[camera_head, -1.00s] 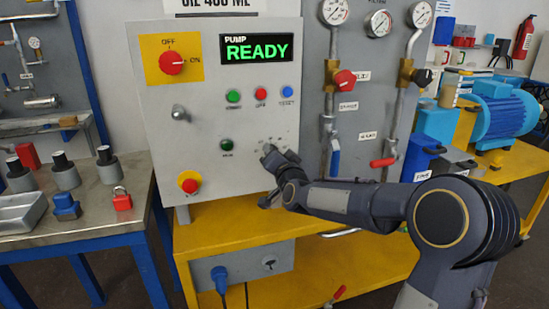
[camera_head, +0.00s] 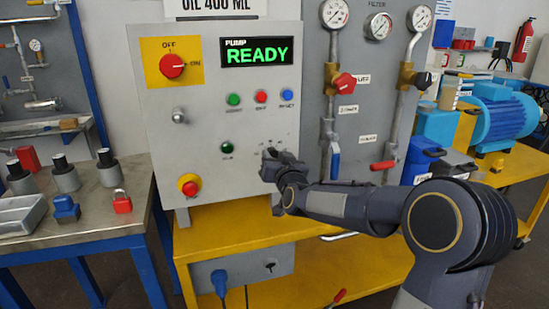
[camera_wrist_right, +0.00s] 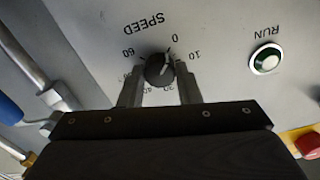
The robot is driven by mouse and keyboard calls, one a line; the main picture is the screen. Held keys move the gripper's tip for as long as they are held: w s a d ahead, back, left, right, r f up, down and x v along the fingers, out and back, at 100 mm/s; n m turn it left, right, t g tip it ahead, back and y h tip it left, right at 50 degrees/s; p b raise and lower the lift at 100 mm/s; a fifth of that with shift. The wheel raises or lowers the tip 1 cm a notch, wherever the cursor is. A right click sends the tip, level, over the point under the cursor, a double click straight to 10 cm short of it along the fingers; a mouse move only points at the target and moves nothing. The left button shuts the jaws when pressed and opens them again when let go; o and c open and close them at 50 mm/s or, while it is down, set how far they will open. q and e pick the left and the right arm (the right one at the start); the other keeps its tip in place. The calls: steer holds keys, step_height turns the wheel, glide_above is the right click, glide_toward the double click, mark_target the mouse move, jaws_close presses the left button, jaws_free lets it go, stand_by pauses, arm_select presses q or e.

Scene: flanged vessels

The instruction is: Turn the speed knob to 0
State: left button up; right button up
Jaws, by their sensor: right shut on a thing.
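The dark round speed knob (camera_wrist_right: 157,71) is on the grey panel in the right wrist view, under the word SPEED, with a ring of numbers around it. Its white pointer mark leans toward the 0 side of the scale, near 0 and 10; the exact setting is hard to read. My right gripper (camera_wrist_right: 160,78) has one finger on each side of the knob and is shut on it. In the head view my right gripper (camera_head: 269,157) is at the lower right of the control panel (camera_head: 215,110) and hides the knob. My left gripper is out of view.
The green RUN button (camera_head: 227,147) is left of my right gripper, and a red-yellow emergency stop (camera_head: 189,185) is below it. The pump display (camera_head: 257,51) reads READY. Pipes with a blue-handled valve (camera_head: 335,163) stand just right of the panel.

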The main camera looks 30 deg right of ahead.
steer(key=shift+f, duration=0.1)
steer(key=o, duration=1)
steer(key=shift+c, duration=0.2)
steer(key=shift+s, duration=0.1)
steer(key=v, duration=0.7)
steer(key=shift+s, duration=0.35)
steer(key=shift+a, duration=0.1)
steer(key=s+a+f+n+g+y, duration=0.1)
steer(key=s+a+f+g+y, duration=0.3)
steer(key=s, duration=0.6)
steer(key=s+a+f+n+g+y, duration=0.15)
steer(key=s+a+f+g, duration=0.35)
steer(key=s, duration=0.5)
steer(key=s+a+f+n+g+y, duration=0.1)
steer(key=s+a+f+g+y, duration=0.15)
steer(key=s+a+f, duration=0.5)
step_height(320, 180, up, 22)
steer(key=s+d+p, duration=0.1)
steer(key=s+p, duration=0.1)
steer(key=p, duration=1.8)
steer(key=shift+s+d, duration=0.2)
steer(key=shift+s, duration=0.05)
